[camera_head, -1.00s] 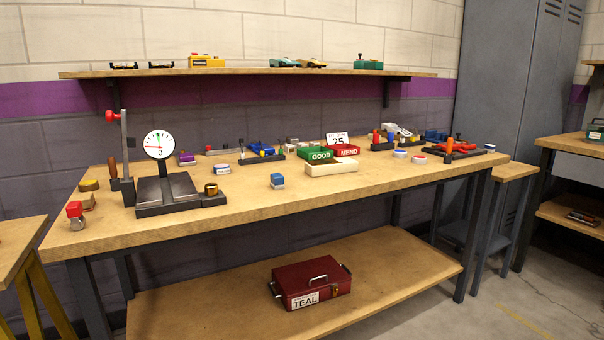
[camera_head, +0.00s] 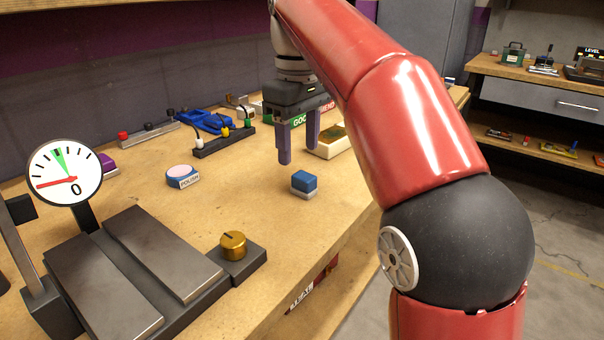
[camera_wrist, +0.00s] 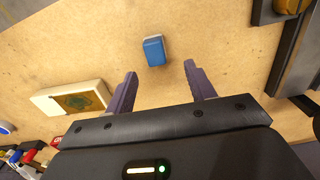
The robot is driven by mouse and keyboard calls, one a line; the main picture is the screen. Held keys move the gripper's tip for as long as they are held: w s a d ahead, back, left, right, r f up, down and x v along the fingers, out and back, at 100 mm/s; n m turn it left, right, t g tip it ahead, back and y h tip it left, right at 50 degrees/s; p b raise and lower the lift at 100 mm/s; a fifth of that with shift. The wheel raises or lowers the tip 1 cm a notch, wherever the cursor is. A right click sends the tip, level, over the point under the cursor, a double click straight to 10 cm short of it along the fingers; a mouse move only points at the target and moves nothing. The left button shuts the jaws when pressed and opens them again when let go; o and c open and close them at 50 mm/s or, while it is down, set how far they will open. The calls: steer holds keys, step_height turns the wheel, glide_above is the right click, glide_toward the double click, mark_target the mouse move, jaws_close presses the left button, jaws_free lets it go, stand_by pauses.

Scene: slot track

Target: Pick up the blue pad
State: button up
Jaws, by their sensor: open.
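The blue pad (camera_head: 304,180) is a small blue block on a pale base. It sits on the wooden bench top near its front edge. It also shows in the wrist view (camera_wrist: 154,51), at the top centre, beyond and between the fingertips. My gripper (camera_head: 298,148) is open and empty, with its two purple-grey fingers pointing down above the bench. In the head view it is just behind and above the pad, apart from it. In the wrist view the fingers (camera_wrist: 160,78) stand wide on either side, and neither touches the pad.
A round POLISH tin (camera_head: 182,177) is to the left. The dial gauge (camera_head: 64,178) and its dark plates with a brass knob (camera_head: 233,244) stand at the front left. Bench around the pad is clear.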

mark_target(306, 176)
steer(key=f, duration=0.2)
steer(key=d+f+b, duration=0.1)
steer(key=f, duration=0.4)
steer(key=shift+s+d+f+b, duration=0.15)
steer(key=shift+f+b, duration=0.05)
steer(key=shift+b, duration=0.15)
steer(key=shift+c, duration=0.2)
steer(key=c, duration=1)
steer(key=shift+r, duration=0.1)
step_height(306, 176, up, 10)
steer(key=shift+f+p, duration=0.1)
steer(key=shift+p, duration=0.8)
